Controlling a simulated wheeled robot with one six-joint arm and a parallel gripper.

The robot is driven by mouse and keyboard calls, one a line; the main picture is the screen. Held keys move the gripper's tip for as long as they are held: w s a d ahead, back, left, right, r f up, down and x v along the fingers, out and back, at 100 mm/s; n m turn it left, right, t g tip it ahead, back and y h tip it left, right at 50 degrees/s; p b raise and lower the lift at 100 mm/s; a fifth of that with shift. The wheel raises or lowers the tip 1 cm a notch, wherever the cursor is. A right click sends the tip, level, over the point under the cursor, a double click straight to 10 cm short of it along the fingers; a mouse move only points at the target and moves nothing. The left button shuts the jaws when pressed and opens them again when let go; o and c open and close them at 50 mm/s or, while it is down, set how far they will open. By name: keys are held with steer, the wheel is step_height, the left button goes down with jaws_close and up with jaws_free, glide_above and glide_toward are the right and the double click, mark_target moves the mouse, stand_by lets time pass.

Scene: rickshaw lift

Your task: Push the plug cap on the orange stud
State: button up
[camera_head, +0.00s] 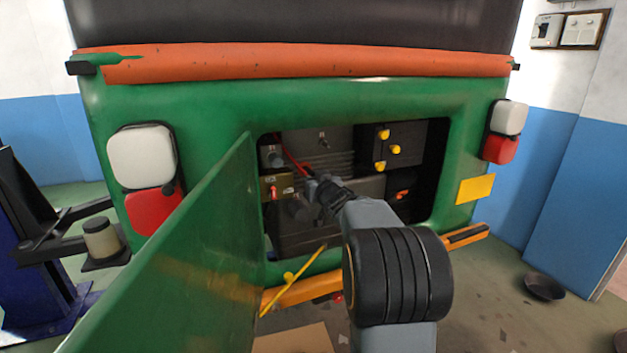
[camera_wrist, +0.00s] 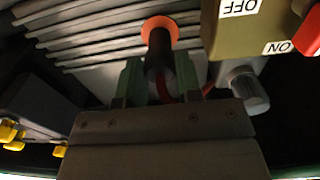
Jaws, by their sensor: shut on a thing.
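In the wrist view, my gripper (camera_wrist: 158,80) has its two green fingers on either side of a black cylindrical plug cap (camera_wrist: 158,55). It is shut on the cap. An orange disc, the visible part of the orange stud (camera_wrist: 160,24), shows behind the cap's far end against the ribbed grey housing. The cap's end overlaps the disc; I cannot tell whether it touches or sits on the stud. In the head view, my gripper (camera_head: 322,187) reaches into the rear opening of the green vehicle. The cap and stud are not clear there.
A red cable (camera_head: 292,160) runs beside my gripper. A switch box with OFF and ON labels (camera_wrist: 228,32) and a grey knob (camera_wrist: 246,88) stand close on the right in the wrist view. Yellow knobs (camera_head: 395,149) are right in the bay. The open green door (camera_head: 190,250) is left.

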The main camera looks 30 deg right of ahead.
steer(key=shift+w, duration=0.1)
steer(key=o, duration=0.9)
steer(key=shift+c, duration=0.4)
steer(key=s+a, duration=0.1)
steer(key=s, duration=0.7)
steer(key=shift+s, duration=0.1)
